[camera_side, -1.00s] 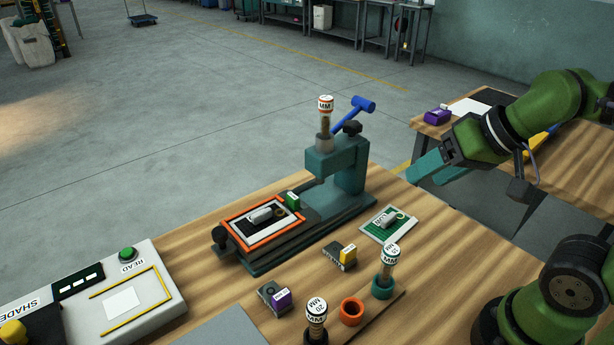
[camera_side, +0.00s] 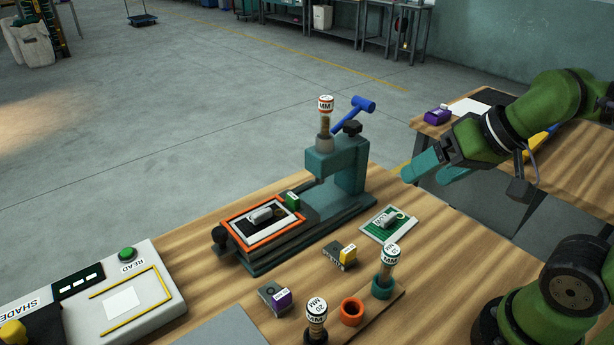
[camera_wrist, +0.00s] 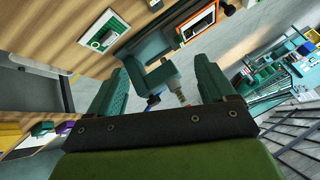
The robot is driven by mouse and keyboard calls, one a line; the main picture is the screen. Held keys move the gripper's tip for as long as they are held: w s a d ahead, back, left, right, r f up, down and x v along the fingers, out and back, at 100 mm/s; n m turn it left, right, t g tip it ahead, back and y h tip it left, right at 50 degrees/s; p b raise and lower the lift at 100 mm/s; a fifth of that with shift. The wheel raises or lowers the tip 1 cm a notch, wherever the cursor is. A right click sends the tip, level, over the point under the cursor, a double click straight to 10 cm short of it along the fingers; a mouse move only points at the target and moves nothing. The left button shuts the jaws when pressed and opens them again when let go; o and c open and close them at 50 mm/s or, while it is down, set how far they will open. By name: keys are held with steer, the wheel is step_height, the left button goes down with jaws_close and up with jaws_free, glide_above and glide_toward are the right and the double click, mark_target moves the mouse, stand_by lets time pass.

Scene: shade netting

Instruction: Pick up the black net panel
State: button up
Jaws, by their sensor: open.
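The black net panel (camera_side: 246,226) lies flat inside the orange-edged bed (camera_side: 228,226) of the teal press, at picture centre-left in the side view. It has a white border and a grey handle piece on top. My gripper (camera_side: 422,170) is open and empty. It hangs in the air to the right of the press, well apart from the panel. Its two teal fingers (camera_wrist: 160,88) spread wide in the wrist view, with the press post between them.
The press (camera_side: 340,165), with a blue lever (camera_side: 355,112), stands beside the panel. A green panel (camera_side: 380,226) lies to its right. Small tagged blocks, labelled plugs and an orange ring (camera_side: 351,311) stand in front. A reader box (camera_side: 120,300) sits at lower left.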

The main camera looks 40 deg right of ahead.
steer(key=n+g+h, duration=0.2)
steer(key=n+g, duration=0.2)
glide_above(263, 213)
steer(key=s, duration=0.2)
steer(key=f, duration=1.3)
steer(key=shift+s+a, duration=0.15)
steer(key=shift+a, duration=0.05)
steer(key=shift+x, duration=3.15)
steer(key=shift+d+r, duration=0.1)
steer(key=shift+d, duration=0.05)
